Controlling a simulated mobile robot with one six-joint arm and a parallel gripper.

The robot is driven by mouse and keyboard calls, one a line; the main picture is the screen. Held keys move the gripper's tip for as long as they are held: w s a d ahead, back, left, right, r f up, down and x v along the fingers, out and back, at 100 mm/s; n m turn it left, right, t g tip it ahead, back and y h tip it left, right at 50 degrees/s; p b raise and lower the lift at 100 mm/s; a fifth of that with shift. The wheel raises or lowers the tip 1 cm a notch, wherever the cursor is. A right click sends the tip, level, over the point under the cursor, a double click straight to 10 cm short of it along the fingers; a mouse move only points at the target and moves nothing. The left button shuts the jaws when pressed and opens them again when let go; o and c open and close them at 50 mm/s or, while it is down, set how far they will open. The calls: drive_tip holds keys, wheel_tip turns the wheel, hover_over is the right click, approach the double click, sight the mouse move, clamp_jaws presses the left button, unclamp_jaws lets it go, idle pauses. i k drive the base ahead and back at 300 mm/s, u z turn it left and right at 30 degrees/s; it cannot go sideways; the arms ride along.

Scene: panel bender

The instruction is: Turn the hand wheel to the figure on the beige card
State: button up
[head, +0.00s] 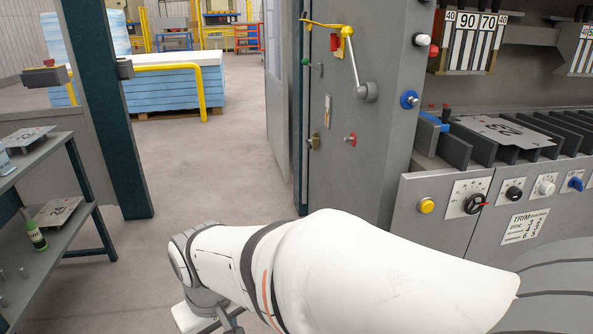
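I cannot make out a hand wheel for certain. My white arm crosses the bottom of the head view. Its wrist end is low at the centre left, well apart from the dials. Only grey parts near my gripper (230,318) show at the bottom edge; its fingertips are not clear.
A grey cabinet (383,150) carries a crank lever (354,65) and a blue knob (408,99). A yellow button (426,205) and further knobs line the front panel. A shelf rack (50,170) stands at left. Floor between rack and cabinet is clear.

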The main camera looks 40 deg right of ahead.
sight(469, 199)
drive_tip(key=z, duration=0.35)
drive_tip(key=k, duration=1)
drive_tip(key=z, duration=1.3)
drive_tip(key=i, duration=1)
drive_tip(key=u, duration=0.05)
